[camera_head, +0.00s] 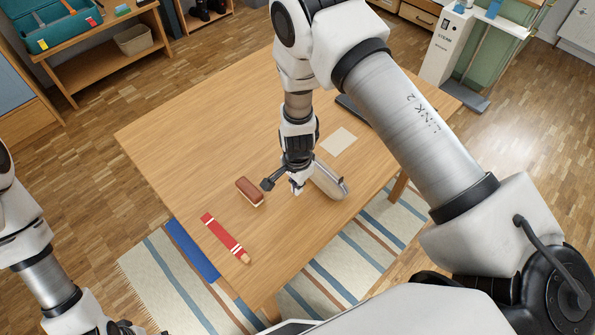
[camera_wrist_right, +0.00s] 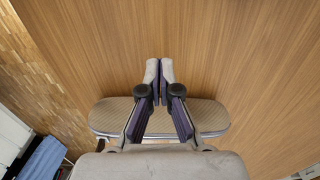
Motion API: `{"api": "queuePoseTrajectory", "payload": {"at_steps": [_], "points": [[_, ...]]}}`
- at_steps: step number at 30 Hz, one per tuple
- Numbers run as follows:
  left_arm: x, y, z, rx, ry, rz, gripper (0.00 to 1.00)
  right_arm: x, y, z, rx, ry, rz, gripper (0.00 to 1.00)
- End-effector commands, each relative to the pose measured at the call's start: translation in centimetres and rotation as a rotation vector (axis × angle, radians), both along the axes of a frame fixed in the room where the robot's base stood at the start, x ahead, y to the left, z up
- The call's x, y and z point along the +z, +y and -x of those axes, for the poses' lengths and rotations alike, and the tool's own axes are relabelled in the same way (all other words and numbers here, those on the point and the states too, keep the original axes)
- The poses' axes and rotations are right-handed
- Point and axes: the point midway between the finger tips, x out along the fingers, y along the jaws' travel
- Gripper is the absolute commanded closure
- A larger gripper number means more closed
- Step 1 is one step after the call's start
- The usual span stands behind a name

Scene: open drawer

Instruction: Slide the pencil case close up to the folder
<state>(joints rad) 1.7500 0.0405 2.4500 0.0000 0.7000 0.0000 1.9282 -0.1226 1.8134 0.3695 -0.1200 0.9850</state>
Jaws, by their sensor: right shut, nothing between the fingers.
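A pale beige, oblong case with rounded ends (camera_head: 328,184), which looks like the pencil case, lies on the table by my right gripper. It also shows in the right wrist view (camera_wrist_right: 105,116), lying crosswise, partly hidden by the fingers. My right gripper (camera_head: 297,189) is shut and empty, pointing down beside the case; its fingertips (camera_wrist_right: 158,74) reach past the case's long edge. I cannot tell whether they touch it. A flat cream square (camera_head: 339,141) lies behind the case, apart from it; it may be the folder. My left gripper (camera_head: 124,328) is barely in view at the bottom left.
A brown block with a pale underside (camera_head: 250,191) lies left of my right gripper. A red striped item (camera_head: 222,235) lies near the table's front left edge. A dark flat thing (camera_head: 345,104) is partly hidden by my arm. The wooden table (camera_head: 200,135) is clear at the back left.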

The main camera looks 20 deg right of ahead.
Motion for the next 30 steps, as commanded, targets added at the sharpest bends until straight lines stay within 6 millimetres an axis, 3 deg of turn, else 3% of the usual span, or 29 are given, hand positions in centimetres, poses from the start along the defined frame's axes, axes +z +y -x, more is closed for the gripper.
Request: {"api": "queuePoseTrajectory", "payload": {"at_steps": [9, 23, 26, 30], "points": [[1.5, 0.0, 0.0, 0.000, 0.000, 0.000, 0.14, -0.3, -3.4, -1.1, 0.000, 0.001, -0.001, 1.00], [1.2, 0.0, 0.0, 0.000, 0.000, 0.000, 0.14, -0.5, -4.3, -1.5, 0.001, -0.001, -0.001, 1.00], [0.4, 0.0, 0.0, 0.000, 0.000, 0.000, 0.14, -0.7, -5.8, -2.1, -0.002, -0.002, -0.003, 1.00], [0.1, 0.0, 0.0, 0.000, 0.000, 0.000, 0.14, -0.5, -9.4, -3.3, -0.004, -0.003, -0.002, 1.00]]}}
